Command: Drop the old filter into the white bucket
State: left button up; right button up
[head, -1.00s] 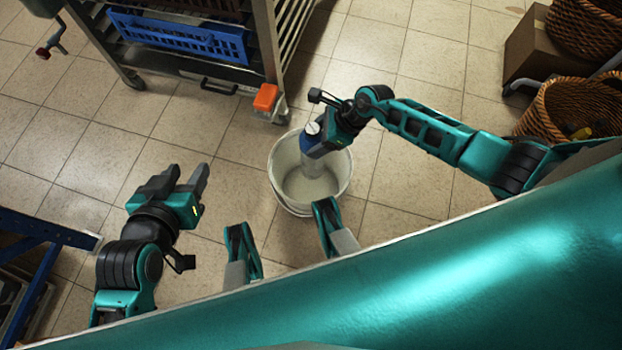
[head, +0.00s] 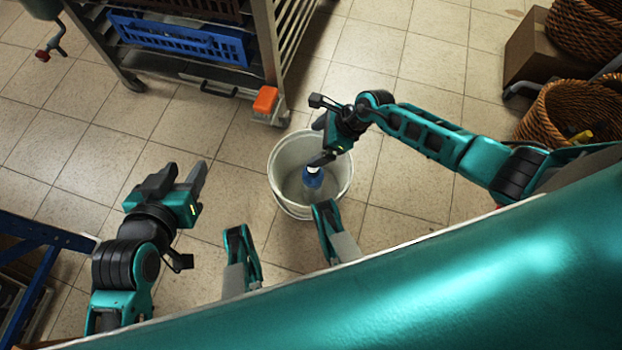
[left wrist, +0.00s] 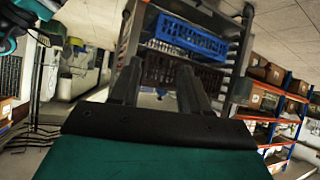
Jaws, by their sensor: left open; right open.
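The white bucket (head: 282,192) stands on the tiled floor in the middle of the head view. The old filter (head: 313,178), with a blue cap and a pale body, is inside the bucket, below my right gripper. My right gripper (head: 318,142) is open above the bucket's far right rim, apart from the filter as far as I can tell. The filter's lower end is hard to make out against the bucket. My left gripper (head: 186,176) is open and empty, left of the bucket. Its fingers also show in the left wrist view (left wrist: 158,84).
A metal rack (head: 268,50) with a blue crate (head: 180,38) stands behind the bucket; an orange block (head: 265,100) is at its corner. Wicker baskets (head: 560,110) and a cardboard box (head: 540,50) are at right. A blue frame (head: 45,232) is at left. Floor around the bucket is clear.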

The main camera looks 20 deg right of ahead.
pick_arm(q)
jog(key=r+p, duration=0.1)
jog(key=p, duration=0.1)
jog(key=a+r+p, duration=0.1)
jog(key=p, duration=0.2)
jog(key=shift+s+a+y, duration=0.3)
jog(key=shift+s+y, duration=0.1)
pick_arm(e)
jog(key=v, duration=1.3)
pick_arm(q)
jog(key=shift+r, duration=0.1)
pick_arm(e)
jog(key=shift+w+a, duration=0.1)
